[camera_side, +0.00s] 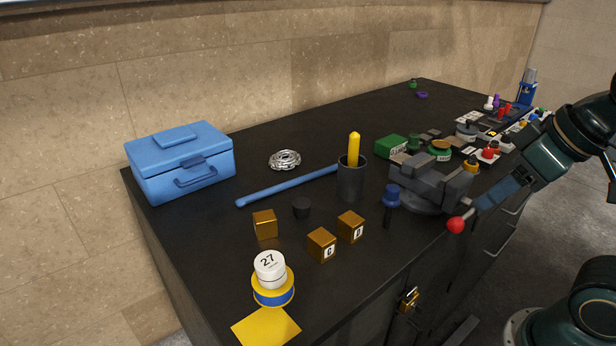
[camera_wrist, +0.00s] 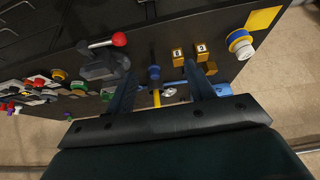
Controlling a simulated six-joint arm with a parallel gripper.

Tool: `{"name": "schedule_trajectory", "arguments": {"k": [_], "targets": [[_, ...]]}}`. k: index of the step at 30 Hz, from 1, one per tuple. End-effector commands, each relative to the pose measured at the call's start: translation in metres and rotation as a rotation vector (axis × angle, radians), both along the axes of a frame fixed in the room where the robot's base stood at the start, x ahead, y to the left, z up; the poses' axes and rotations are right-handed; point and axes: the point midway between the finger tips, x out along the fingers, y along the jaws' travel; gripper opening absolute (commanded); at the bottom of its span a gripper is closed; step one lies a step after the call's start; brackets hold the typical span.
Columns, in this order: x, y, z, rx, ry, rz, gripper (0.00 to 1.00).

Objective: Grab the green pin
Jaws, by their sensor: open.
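I cannot tell for sure which piece is the green pin. A small green piece (camera_side: 541,111) sits among coloured pins at the right end of the bench in the side view. Another small green object (camera_side: 413,83) lies at the far back corner. Larger green items are a box (camera_side: 391,147) and a round piece (camera_side: 439,152) behind the vise. In the wrist view, a green piece (camera_wrist: 78,86) shows left of my fingers. My gripper (camera_wrist: 160,70) is open and empty, its two fingers spread above the bench. It is apart from all these green pieces.
The grey vise (camera_side: 430,183) with a red-knobbed handle (camera_side: 456,225) stands near the front edge. A dark cup (camera_side: 351,182) holds a yellow stick. A blue toolbox (camera_side: 182,165), wooden blocks (camera_side: 321,244) and a blue rod (camera_side: 287,186) lie left. The back middle is clear.

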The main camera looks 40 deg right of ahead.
Motion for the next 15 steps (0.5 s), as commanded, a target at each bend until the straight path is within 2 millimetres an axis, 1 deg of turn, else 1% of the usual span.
{"name": "schedule_trajectory", "arguments": {"k": [10, 15], "targets": [[0.002, -0.001, 0.002, 0.002, 0.001, -0.006, 0.53], [0.012, -0.004, 0.011, 0.012, 0.015, -0.042, 0.53]]}}
